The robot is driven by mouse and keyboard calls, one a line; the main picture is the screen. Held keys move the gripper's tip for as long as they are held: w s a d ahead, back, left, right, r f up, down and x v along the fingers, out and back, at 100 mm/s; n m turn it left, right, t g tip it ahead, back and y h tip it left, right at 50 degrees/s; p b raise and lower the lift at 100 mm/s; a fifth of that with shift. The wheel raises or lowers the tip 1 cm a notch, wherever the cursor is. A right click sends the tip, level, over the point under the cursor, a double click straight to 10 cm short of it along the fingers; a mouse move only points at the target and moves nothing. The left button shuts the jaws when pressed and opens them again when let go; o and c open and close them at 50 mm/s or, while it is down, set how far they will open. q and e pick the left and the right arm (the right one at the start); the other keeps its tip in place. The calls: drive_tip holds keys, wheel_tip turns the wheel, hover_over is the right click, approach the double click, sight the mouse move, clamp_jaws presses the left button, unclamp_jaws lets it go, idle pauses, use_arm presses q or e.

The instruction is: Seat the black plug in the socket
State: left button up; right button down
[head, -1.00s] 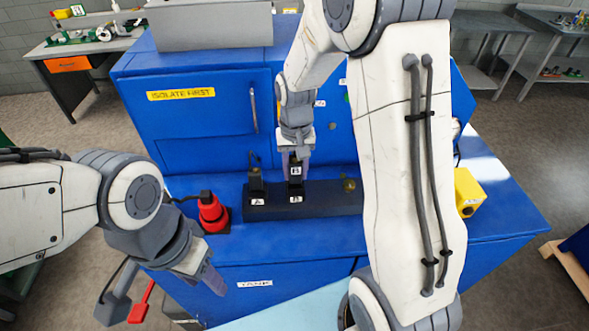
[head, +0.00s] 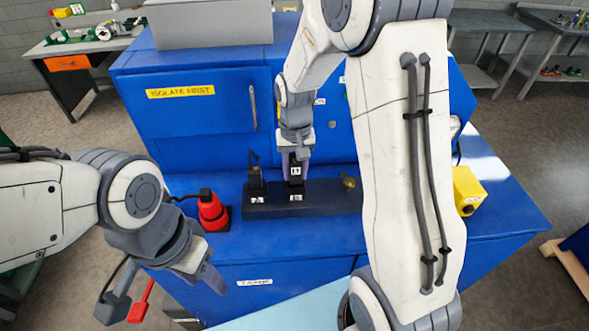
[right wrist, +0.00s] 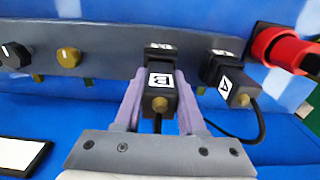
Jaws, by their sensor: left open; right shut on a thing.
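The black plug (right wrist: 160,98), with a white letter label, is between the fingers of my right gripper (right wrist: 158,103). In the head view the plug (head: 296,171) stands upright right above the socket marked B (head: 296,196) on the dark strip (head: 330,198). In the right wrist view its front end meets that socket (right wrist: 160,49); I cannot tell how deep it sits. My right gripper (head: 296,165) is shut on the plug. My left gripper (head: 208,278) is open and empty, low at the left, away from the strip.
Another black plug (right wrist: 236,86), labelled A, stands in the strip beside the held one, with a cable. A red connector (head: 212,211) is left of the strip. Brass-coloured (right wrist: 68,57) and black (right wrist: 14,55) knobs are at the other end. A yellow box (head: 467,190) stands at the right.

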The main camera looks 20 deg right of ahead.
sight(295, 160)
drive_tip(key=shift+f+b, duration=0.45)
drive_tip(key=shift+f, duration=0.25)
drive_tip(key=shift+c, duration=2.1)
unclamp_jaws()
drive_tip(key=shift+r, duration=0.1)
drive_tip(key=shift+w+r, duration=0.1)
drive_tip(key=shift+r, duration=0.2)
wheel_tip(295, 160, up, 9)
drive_tip(key=b, duration=0.2)
drive_tip(key=shift+f+b, duration=0.15)
drive_tip(key=shift+b, duration=0.15)
drive_tip(key=shift+r, duration=0.5)
